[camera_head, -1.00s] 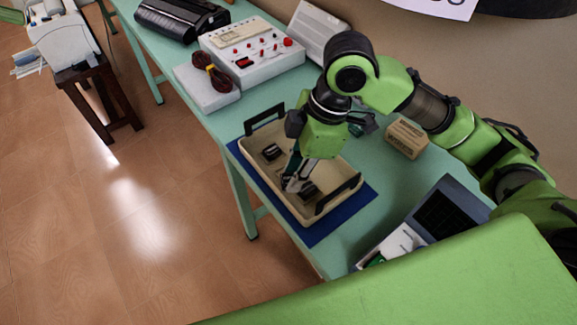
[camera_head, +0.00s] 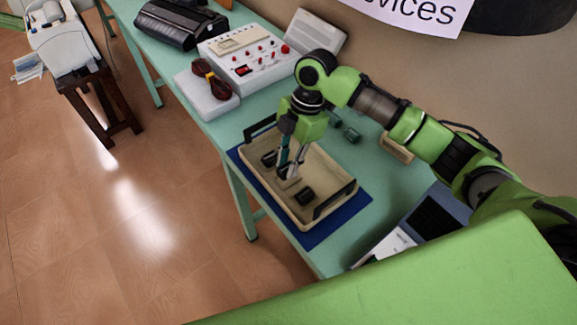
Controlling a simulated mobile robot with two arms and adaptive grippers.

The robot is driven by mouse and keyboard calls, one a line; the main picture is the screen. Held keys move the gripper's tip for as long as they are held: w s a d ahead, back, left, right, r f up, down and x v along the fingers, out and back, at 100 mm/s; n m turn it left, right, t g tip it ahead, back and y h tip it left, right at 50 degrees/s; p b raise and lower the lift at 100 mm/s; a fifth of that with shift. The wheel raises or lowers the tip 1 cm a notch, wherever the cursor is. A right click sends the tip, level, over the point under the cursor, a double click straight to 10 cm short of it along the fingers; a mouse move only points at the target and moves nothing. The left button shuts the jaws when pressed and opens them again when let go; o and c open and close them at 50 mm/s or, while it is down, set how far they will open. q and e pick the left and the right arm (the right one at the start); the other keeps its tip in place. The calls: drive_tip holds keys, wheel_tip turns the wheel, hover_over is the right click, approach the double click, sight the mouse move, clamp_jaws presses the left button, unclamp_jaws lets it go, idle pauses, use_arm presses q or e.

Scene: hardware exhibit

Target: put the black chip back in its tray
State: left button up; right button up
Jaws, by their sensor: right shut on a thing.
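The beige tray (camera_head: 330,203) has dark handles at its ends and lies on a blue mat. My right gripper (camera_head: 285,172) points down over the tray's inside, left of its middle. It is shut on a small dark piece, the black chip, mostly hidden between the fingers. I cannot tell whether the chip touches the tray floor. One dark block (camera_head: 306,194) lies in the tray to the right of the fingers. Another dark block (camera_head: 268,159) lies to their left. My left gripper is out of view.
The blue mat (camera_head: 322,232) lies on the green table. Small dark pieces (camera_head: 352,135) lie behind the tray. A tan block (camera_head: 396,148) is partly behind my right arm. A white instrument panel (camera_head: 250,60) stands farther back, and a grey case (camera_head: 432,215) lies at the right.

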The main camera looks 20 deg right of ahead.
drive_tip(key=shift+w+d+f, duration=0.2)
drive_tip(key=shift+w+f, duration=0.35)
drive_tip(key=shift+f, duration=0.15)
drive_tip(key=f, duration=0.2)
drive_tip(key=p, duration=0.1)
drive_tip(key=shift+w+d+f, duration=0.1)
drive_tip(key=shift+w+f, duration=0.15)
drive_tip(key=shift+f, duration=0.6)
drive_tip(key=shift+f, duration=0.1)
drive_tip(key=o, duration=1)
